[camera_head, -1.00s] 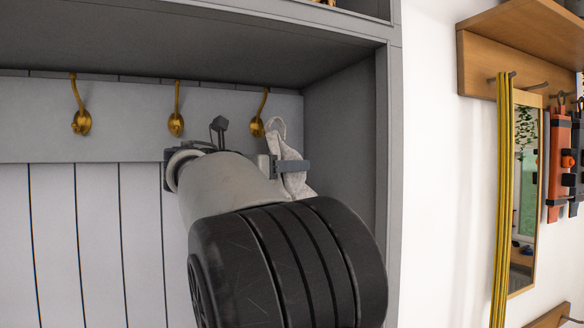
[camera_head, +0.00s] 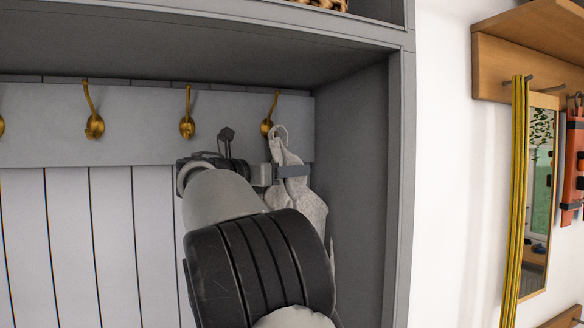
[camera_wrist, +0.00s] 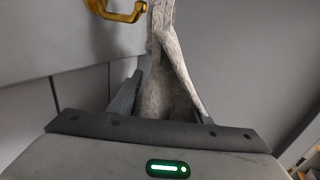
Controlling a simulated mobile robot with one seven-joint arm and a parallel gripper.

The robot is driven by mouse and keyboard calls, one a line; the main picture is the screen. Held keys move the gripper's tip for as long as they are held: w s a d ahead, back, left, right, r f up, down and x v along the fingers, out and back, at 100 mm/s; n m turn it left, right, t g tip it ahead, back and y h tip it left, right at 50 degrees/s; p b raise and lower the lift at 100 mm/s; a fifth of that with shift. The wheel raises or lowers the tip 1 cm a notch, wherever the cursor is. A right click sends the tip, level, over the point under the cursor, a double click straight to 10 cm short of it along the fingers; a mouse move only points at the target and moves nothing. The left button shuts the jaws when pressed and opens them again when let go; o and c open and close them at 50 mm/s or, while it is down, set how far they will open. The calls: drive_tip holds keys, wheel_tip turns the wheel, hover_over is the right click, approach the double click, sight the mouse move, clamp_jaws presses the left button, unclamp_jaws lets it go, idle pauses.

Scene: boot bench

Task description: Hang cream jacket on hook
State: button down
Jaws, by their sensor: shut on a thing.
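The cream jacket (camera_head: 311,207) is a pale, folded cloth that hangs from my gripper (camera_head: 281,172), on the right side of the bench's alcove. My gripper is shut on its upper part, and the top of the cloth sticks up above the fingers. In the wrist view the jacket (camera_wrist: 164,85) rises between the two fingers. The rightmost brass hook (camera_head: 267,126) is just above and left of the jacket's top. It also shows in the wrist view (camera_wrist: 127,13), left of the cloth. I cannot tell whether cloth and hook touch. My arm hides the jacket's lower left part.
Other brass hooks (camera_head: 187,127) are on the grey rail to the left. A grey shelf (camera_head: 200,45) is overhead and a grey side panel (camera_head: 355,190) stands close on the right. Beyond it are a mirror (camera_head: 538,190) and yellow poles (camera_head: 517,190) on the white wall.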

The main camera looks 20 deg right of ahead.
drive_tip(key=w, duration=0.1)
drive_tip(key=w+f+p, duration=0.1)
drive_tip(key=w+f, duration=0.1)
drive_tip(key=w, duration=0.1)
drive_tip(key=shift+w+p, duration=0.1)
drive_tip(key=shift+p, duration=0.3)
idle(0.4)
idle(0.5)
